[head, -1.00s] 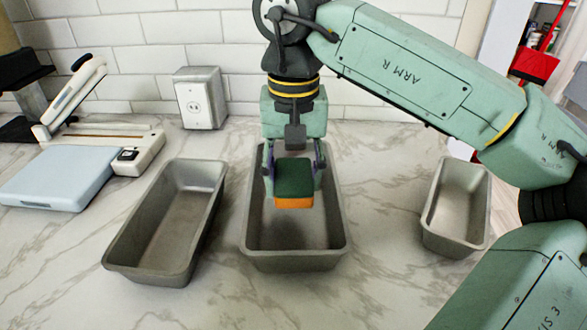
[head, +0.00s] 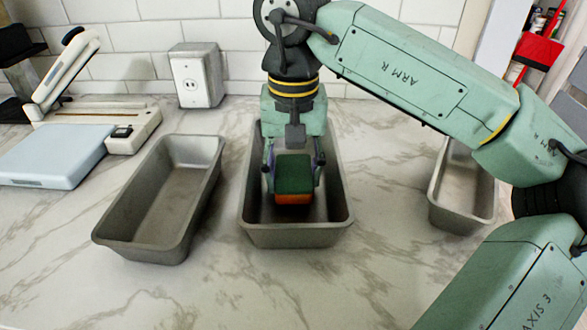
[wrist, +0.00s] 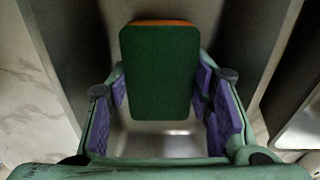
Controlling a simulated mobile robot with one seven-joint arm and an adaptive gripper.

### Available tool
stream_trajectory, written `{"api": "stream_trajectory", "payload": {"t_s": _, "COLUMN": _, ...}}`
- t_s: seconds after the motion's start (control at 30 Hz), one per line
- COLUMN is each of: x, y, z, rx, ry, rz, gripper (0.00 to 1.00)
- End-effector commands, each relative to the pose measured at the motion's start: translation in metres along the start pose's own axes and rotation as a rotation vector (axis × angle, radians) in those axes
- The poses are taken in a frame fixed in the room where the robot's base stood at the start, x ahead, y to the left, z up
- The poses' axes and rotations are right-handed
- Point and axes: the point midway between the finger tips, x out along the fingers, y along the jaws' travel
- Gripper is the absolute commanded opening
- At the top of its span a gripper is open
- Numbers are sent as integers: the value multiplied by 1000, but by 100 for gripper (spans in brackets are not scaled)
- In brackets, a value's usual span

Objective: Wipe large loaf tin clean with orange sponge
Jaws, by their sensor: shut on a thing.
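The orange sponge (head: 293,198) has a dark green top layer, which fills the middle of the wrist view (wrist: 160,72). My gripper (head: 292,172) is shut on it, with the purple finger pads on either side in the wrist view (wrist: 163,92). The sponge is inside the middle grey loaf tin (head: 296,237), low between its walls. I cannot tell whether its orange underside touches the tin's floor. Another grey loaf tin (head: 160,251) of similar size stands to the left. A smaller loaf tin (head: 460,212) stands at the right, partly hidden by my arm.
A pale blue and cream device (head: 45,166) with a raised lever lies at the far left. A grey outlet box (head: 196,76) stands against the white tiled wall. The marble counter (head: 200,290) is clear in front of the tins.

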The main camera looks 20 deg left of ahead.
Motion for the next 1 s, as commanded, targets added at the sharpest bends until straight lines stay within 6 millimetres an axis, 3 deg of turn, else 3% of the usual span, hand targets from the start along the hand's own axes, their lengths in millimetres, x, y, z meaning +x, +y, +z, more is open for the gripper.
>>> {"api": "stream_trajectory", "payload": {"t_s": 1.0, "x": 13, "y": 0, "z": 0, "rx": 0, "ry": 0, "rz": 0, "gripper": 11}}
